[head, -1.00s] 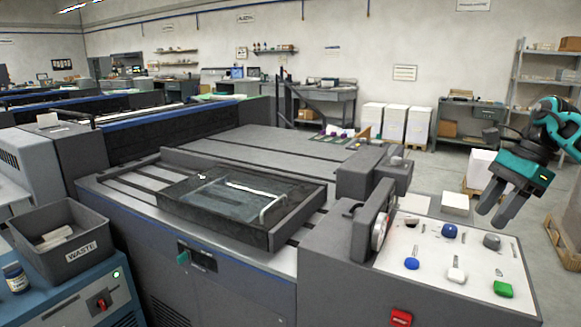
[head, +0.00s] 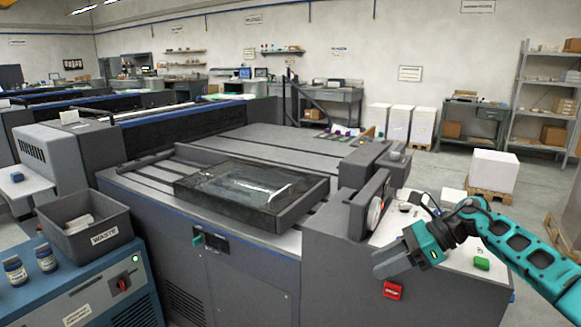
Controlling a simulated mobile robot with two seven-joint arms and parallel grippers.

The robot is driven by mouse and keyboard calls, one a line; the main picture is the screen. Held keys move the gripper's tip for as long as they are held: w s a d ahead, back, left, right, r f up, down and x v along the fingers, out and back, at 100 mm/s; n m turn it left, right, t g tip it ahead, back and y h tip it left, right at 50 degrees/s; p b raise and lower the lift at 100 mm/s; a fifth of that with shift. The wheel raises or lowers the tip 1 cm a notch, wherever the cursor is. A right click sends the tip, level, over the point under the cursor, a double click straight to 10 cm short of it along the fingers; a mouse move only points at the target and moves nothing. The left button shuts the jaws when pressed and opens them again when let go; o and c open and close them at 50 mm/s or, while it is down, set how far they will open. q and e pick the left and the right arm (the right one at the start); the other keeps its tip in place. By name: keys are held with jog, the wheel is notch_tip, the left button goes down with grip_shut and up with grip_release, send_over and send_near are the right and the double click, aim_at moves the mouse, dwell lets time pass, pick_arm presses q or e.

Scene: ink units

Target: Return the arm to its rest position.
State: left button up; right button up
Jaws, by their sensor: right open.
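My right arm (head: 505,243), teal and dark grey, comes in from the lower right edge. It crosses in front of the control panel on the grey machine. My right gripper (head: 377,263) is open and empty, its dark fingers pointing left. In the picture it lies over the panel's front edge, just above a red button (head: 393,290). I cannot tell how far it is from the panel. The arm hides most of the panel's knobs; a green button (head: 482,263) shows below it. My left gripper is not in view.
A dark ink tray (head: 318,196) sits on the machine bed, left of an upright bracket with a round dial (head: 374,213). A grey waste bin (head: 110,234) and blue-labelled bottles (head: 46,257) stand on a blue cabinet at left. A pallet with a white stack (head: 494,171) is behind the arm.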

jog(key=s+a+f+m+t+y, duration=0.3)
jog(key=s+a+m+t, duration=0.15)
jog(key=a+m, duration=0.35)
jog(key=s+a+f+m+t+y, duration=0.25)
jog(key=a+m+t, duration=0.25)
jog(key=m, duration=0.6)
jog(key=s+d+f+m+h, duration=0.3)
jog(key=s+m, duration=0.4)
jog(key=m, duration=0.3)
jog(key=s+d+f+m+h+p, duration=0.1)
jog(key=s+d+f+m+h, duration=0.3)
jog(key=m, duration=0.5)
jog(key=s+d+f+m+h+p, duration=0.1)
jog(key=s+d+f+m+h, duration=0.3)
jog(key=s+f+m+h, duration=0.3)
jog(key=s+f+m, duration=0.1)
jog(key=s+m, duration=0.2)
jog(key=shift+f+m, duration=0.25)
jog(key=shift+m, duration=0.05)
jog(key=shift+c, duration=0.4)
